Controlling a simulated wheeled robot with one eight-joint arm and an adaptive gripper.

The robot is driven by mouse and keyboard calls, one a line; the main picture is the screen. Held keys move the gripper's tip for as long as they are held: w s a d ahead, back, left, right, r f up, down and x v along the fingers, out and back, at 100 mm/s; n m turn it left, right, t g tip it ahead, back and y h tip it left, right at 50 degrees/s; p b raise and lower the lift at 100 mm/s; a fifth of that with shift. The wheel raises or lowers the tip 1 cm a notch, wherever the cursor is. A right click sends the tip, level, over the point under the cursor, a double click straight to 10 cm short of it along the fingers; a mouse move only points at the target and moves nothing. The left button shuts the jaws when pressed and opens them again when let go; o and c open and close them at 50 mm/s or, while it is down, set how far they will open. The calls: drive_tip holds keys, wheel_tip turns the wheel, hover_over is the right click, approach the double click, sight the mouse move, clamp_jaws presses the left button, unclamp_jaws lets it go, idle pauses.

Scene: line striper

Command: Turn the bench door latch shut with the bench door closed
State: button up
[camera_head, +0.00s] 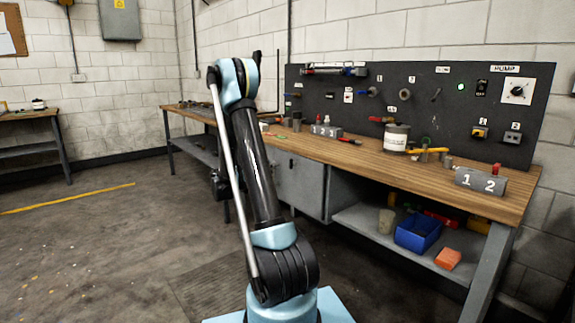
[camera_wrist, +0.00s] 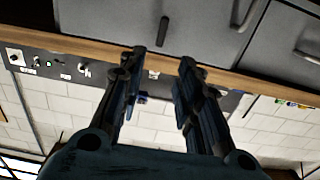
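The bench door is a grey panel (camera_head: 300,187) under the wooden bench top in the head view, partly hidden by my arm. It looks about flush with the bench front, but I cannot tell if it is fully closed. The wrist view is upside down and shows grey bench front (camera_wrist: 110,18) along its top. A short dark bar, likely the latch (camera_wrist: 163,31), stands upright in that picture. A curved handle (camera_wrist: 242,14) is to its right. My gripper (camera_wrist: 162,58) is open and empty, with the bar beyond the gap between its fingertips, apparently apart from them.
The wooden bench top (camera_head: 360,156) carries a tin (camera_head: 397,138) and numbered blocks (camera_head: 480,181). The open lower shelf (camera_head: 360,220) holds a blue bin (camera_head: 418,232) and an orange block (camera_head: 448,259). A black tool board (camera_head: 420,105) stands behind. Floor at left is clear.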

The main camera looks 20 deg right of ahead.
sight(290, 161)
drive_tip(key=x, duration=1.3)
clamp_jaws()
